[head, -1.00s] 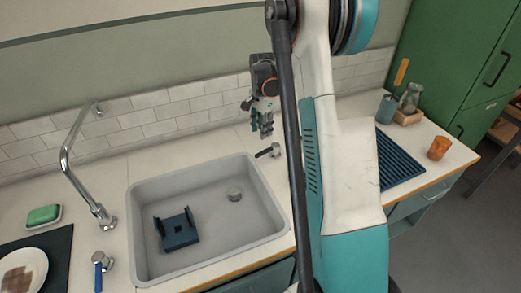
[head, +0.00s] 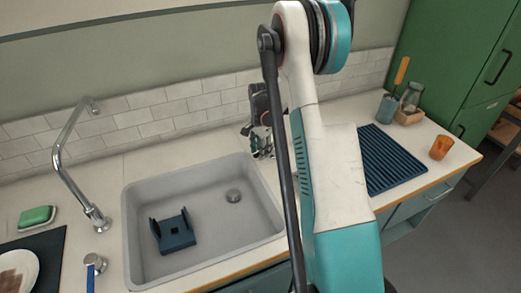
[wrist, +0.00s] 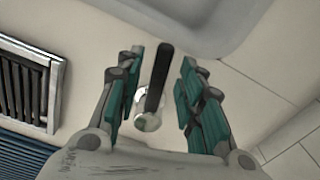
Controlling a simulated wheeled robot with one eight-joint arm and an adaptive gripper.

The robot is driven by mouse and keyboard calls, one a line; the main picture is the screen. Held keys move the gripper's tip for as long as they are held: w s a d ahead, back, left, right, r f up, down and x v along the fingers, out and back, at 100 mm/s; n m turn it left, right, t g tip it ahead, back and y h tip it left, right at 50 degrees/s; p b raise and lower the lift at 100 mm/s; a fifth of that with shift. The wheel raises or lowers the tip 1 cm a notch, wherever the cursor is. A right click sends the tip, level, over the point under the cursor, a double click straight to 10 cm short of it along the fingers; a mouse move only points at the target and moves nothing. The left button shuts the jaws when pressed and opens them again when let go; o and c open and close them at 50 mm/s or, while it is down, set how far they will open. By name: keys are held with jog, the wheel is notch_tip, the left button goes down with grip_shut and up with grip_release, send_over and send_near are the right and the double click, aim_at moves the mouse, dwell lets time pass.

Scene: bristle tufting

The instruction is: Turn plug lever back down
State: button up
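The plug lever (wrist: 156,85) has a dark handle on a round pale metal base, on the counter beside the sink (wrist: 185,25) in the wrist view. My gripper (wrist: 162,88) is open, with its teal-padded fingers on either side of the handle and a visible gap on both sides. In the head view my gripper (head: 262,146) is low over the counter at the sink's back right corner. It largely hides the lever there.
A dark blue bracket-like part (head: 175,235) lies in the sink near the drain (head: 233,196). The chrome faucet (head: 72,185) and a blue-handled valve (head: 94,264) stand left of the sink. A ribbed blue mat (head: 392,160) lies to the right. The tiled wall (head: 150,116) is close behind.

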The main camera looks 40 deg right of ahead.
grip_shut()
jog(key=shift+s, duration=0.1)
jog(key=s+n, duration=0.2)
jog(key=n, duration=0.1)
jog(key=shift+d+b, duration=0.15)
jog(key=shift+b, duration=0.15)
jog(key=s+n, duration=0.1)
jog(key=n, duration=0.1)
jog(key=s+d+n, duration=0.1)
jog(key=n, duration=0.1)
jog(key=s+d+n, duration=0.1)
jog(key=n, duration=0.1)
jog(key=s+d+n+b, duration=0.1)
jog(key=n, duration=0.1)
jog(key=shift+s+d+n, duration=0.25)
jog(key=shift+d+n, duration=0.3)
jog(key=shift+n, duration=0.55)
jog(key=shift+s+d+n, duration=0.2)
jog(key=shift+d+n, duration=0.3)
jog(key=shift+n, duration=0.6)
